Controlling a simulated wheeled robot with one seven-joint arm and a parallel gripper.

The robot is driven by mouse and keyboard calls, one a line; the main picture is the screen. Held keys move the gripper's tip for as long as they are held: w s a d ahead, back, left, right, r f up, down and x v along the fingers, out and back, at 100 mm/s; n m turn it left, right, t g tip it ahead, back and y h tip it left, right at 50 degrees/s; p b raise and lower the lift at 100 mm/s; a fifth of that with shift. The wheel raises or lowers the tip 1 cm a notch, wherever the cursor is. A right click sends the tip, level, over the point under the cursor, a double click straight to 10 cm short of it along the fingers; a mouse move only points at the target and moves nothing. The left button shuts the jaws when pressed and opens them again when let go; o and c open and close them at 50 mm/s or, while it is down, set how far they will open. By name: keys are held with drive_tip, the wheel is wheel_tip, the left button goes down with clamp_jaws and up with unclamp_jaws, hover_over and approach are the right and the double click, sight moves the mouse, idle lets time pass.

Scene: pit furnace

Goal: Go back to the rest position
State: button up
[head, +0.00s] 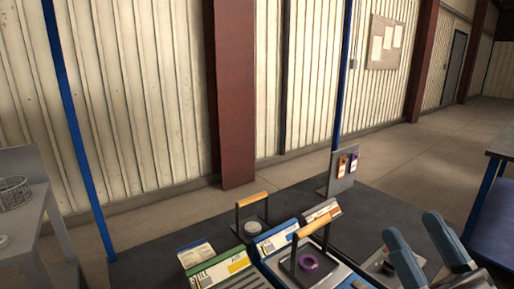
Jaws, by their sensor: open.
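My gripper (413,230) is at the lower right of the head view, with its two grey-blue fingers pointing up in the picture. The fingers are apart and nothing shows between them. It appears over the right part of the dark work surface (158,256), beside the panels. The rest of my arm is mostly out of frame.
A panel with a wooden-handled frame and purple ring (307,263) stands left of my gripper. Another wooden-handled frame (252,201) stands behind. An upright plate (343,173) carries red and purple tags. A grey table with a wire basket (14,192) is left; a blue-sided bench (490,215) is right.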

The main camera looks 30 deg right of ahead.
drive_tip(key=s+a+f+n+g+y, duration=0.1)
drive_tip(key=s+a+f+g+y, duration=0.4)
drive_tip(key=s+a+f+g, duration=0.4)
drive_tip(key=s+a+f, duration=0.5)
drive_tip(key=f, duration=0.2)
drive_tip(key=shift+s+a+g+y+p, duration=0.2)
drive_tip(key=shift+s+g+y+p, duration=0.1)
drive_tip(key=shift+g+p, duration=0.1)
